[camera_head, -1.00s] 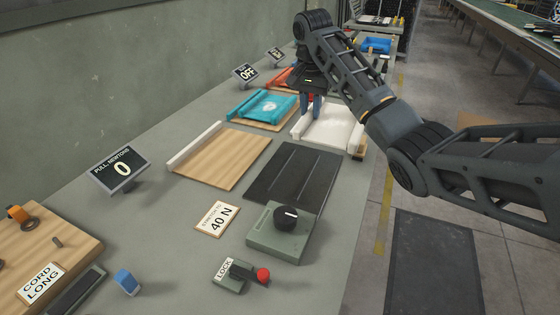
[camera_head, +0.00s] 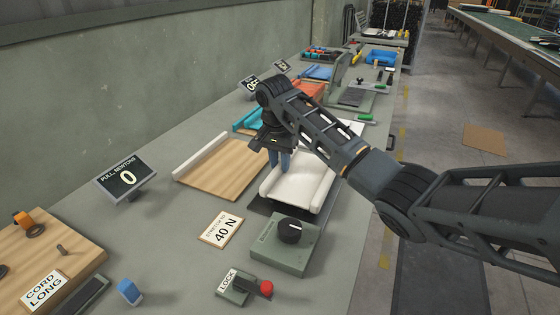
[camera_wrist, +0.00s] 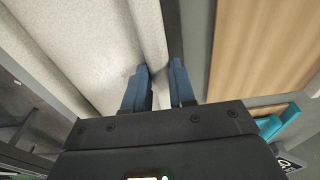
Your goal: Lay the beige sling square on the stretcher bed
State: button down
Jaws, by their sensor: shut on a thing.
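The off-white sling (camera_head: 303,187), a flat panel with rolled long edges, is over the dark stretcher bed (camera_head: 262,207). A dark strip of the bed shows along the sling's near and left sides. My gripper (camera_head: 281,163) points down and is shut on the sling's left rolled edge. In the wrist view, the blue fingertips (camera_wrist: 158,70) are at that rolled edge of the sling (camera_wrist: 85,45), beside a dark strip of bed. I cannot tell whether the sling touches the bed. My arm hides the sling's far right part.
A wooden board with a white roll (camera_head: 222,170) lies left of the bed. A knob box (camera_head: 285,245) and a lock lever with a red knob (camera_head: 266,288) stand in front. The pull display (camera_head: 127,178) reads 0. Teal and orange slings lie behind.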

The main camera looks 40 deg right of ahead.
jog(key=shift+f, duration=0.2)
jog(key=shift+f, duration=0.45)
jog(key=shift+f, duration=0.2)
jog(key=c, duration=0.9)
grip_release()
jog(key=shift+c, duration=0.2)
jog(key=shift+r, duration=0.1)
